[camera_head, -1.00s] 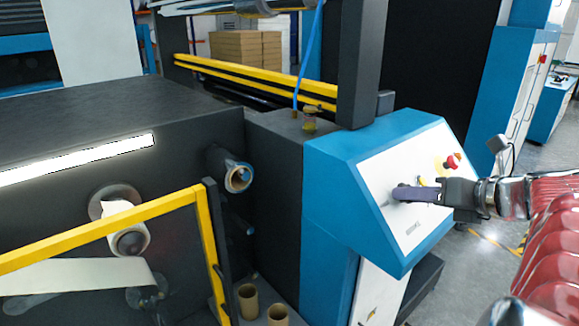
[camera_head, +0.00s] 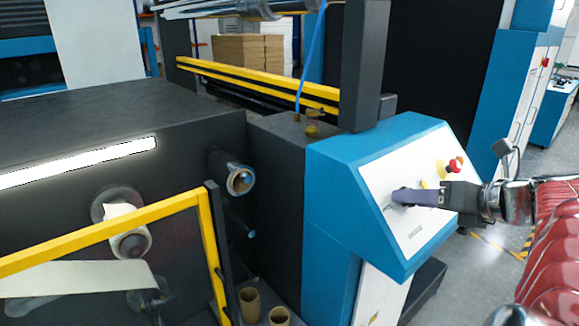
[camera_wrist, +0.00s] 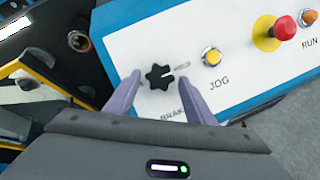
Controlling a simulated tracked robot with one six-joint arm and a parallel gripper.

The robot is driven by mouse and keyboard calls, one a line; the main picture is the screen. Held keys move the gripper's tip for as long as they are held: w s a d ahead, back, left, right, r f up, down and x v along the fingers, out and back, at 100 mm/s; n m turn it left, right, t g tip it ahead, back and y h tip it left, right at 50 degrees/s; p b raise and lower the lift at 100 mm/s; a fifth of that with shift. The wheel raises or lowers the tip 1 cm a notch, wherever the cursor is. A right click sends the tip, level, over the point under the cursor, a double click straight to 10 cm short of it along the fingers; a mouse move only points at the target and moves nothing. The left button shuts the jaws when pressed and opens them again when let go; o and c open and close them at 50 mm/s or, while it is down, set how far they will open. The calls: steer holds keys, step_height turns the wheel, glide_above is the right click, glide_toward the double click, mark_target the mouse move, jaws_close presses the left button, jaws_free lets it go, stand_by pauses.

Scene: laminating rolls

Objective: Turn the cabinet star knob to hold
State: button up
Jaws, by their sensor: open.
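The black star knob (camera_wrist: 160,77) is on the white face of the blue cabinet (camera_head: 330,185), above a partly hidden label starting "BRAK". A white mark on the knob points right and slightly up in the wrist view, toward a small label too small to read. My gripper (camera_wrist: 158,80) is open, with its purple fingers on either side of the knob. I cannot tell whether either finger touches it. In the head view my gripper (camera_head: 396,197) is at the panel and its fingers hide the knob.
A yellow JOG button (camera_wrist: 211,57), a red mushroom button (camera_wrist: 285,27) on a yellow base and an orange RUN button (camera_wrist: 309,18) are right of the knob. A yellow-framed guard (camera_head: 205,230) and cardboard cores (camera_head: 250,301) are left of the cabinet.

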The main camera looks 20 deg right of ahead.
steer(key=v, duration=1.3)
steer(key=shift+s, duration=0.25)
